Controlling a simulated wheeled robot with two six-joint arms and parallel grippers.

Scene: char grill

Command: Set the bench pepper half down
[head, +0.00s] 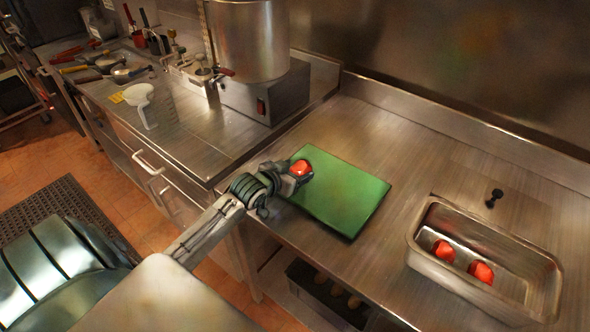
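A red pepper half (301,168) is at the fingertips of my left gripper (298,174), over the upper left part of the green cutting board (345,196). The gripper appears closed around the pepper half, though its fingers are small and partly hidden. I cannot tell whether the pepper touches the board. Two more red pepper halves, one on the left (444,250) and one on the right (481,272), lie in a steel pan (533,262) at the right. My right gripper is not in view.
A small black object (494,197) stands behind the pan. A large steel pot (247,40) sits on a heating unit (268,97) at the back left. A white jug (146,104) and utensils are on the left counter. Bare steel lies between board and pan.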

